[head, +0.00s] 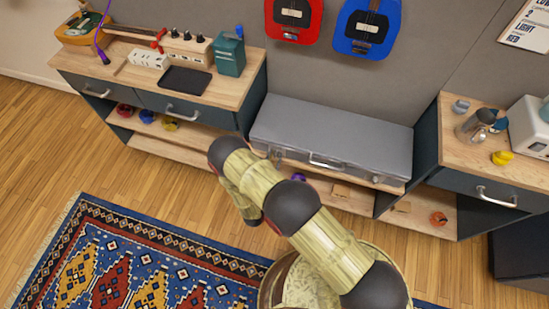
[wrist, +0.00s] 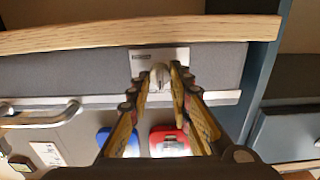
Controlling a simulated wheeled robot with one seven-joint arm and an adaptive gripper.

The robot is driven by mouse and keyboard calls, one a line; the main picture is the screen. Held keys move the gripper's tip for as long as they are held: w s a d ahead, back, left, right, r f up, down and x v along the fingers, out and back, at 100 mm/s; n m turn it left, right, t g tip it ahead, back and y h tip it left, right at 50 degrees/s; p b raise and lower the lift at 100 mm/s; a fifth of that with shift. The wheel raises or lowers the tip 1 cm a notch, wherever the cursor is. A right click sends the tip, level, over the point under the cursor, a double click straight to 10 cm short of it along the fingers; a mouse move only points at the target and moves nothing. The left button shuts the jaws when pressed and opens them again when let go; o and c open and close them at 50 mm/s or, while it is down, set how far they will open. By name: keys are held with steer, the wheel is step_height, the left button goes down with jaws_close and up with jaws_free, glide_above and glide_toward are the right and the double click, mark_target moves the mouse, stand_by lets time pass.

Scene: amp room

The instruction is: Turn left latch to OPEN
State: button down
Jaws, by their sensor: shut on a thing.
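A long grey case (head: 335,135) lies on the low unit between two wooden-topped cabinets. Its front carries a bar handle (head: 327,162), which also shows at the left of the wrist view (wrist: 40,115). The left latch (wrist: 160,72) is a pale knob on a light metal plate (wrist: 180,55) with a small dark label that I cannot read. My gripper (wrist: 161,84) is shut on the latch knob, with one finger on each side. The fingertips partly hide the knob. In the head view my arm covers the gripper. The right latch (head: 376,179) sits farther along the case front.
The left cabinet (head: 110,65) holds a black tray (head: 186,80) and a green box (head: 230,54). The right cabinet (head: 480,160) bears a metal pot (head: 474,127). A patterned rug (head: 140,262) covers the floor.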

stand_by(0.3)
steer(key=m+b, duration=0.1)
steer(key=m, duration=0.4)
steer(key=shift+d, duration=0.1)
steer(key=shift+s+d+f+m+b, duration=0.15)
steer(key=shift+m+b, duration=0.25)
steer(key=shift+m, duration=2.8)
steer(key=shift+w+f+m+b, duration=0.1)
steer(key=shift+m+b, duration=0.25)
steer(key=shift+m, duration=2.85)
steer(key=shift+s, duration=0.1)
steer(key=c, duration=1.7)
jaws_free()
steer(key=shift+o, duration=0.2)
